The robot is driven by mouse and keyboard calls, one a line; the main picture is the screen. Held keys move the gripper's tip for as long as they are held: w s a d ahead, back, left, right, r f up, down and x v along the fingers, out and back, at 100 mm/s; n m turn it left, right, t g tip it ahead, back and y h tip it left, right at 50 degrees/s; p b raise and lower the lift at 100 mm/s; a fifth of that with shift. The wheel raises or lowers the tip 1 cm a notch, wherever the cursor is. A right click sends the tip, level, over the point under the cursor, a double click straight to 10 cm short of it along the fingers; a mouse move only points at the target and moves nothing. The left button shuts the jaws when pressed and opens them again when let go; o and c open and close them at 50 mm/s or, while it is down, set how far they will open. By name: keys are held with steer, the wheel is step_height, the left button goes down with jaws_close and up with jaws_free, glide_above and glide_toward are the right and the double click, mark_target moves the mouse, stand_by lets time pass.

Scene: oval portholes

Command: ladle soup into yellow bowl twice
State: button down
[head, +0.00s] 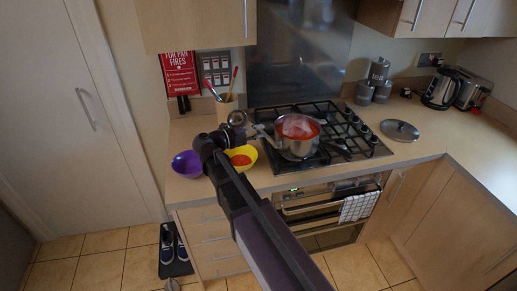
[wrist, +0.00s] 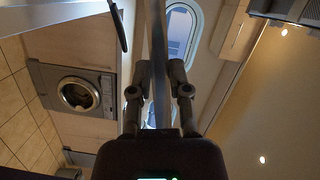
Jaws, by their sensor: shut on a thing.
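My gripper (head: 222,134) is over the counter left of the hob, above and beside the yellow bowl (head: 252,155). In the wrist view its fingers (wrist: 159,80) are closed on a long grey metal handle, which looks like the ladle's (wrist: 158,45). A round metal ladle end (head: 237,118) shows close to the gripper in the head view; its contents cannot be made out. The yellow bowl holds red soup (head: 240,160) and is partly hidden by my arm. The steel pot (head: 296,147) stands on the hob with red soup (head: 299,127) and steam.
A purple bowl (head: 186,165) stands left of the yellow bowl. A utensil holder (head: 226,104) is behind the gripper. The pot lid (head: 400,131) lies right of the hob (head: 357,137). Canisters, a kettle (head: 441,88) and a toaster stand farther back right.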

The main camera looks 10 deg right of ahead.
step_height(320, 180, up, 9)
steer(key=p, duration=0.8)
steer(key=shift+r, duration=0.1)
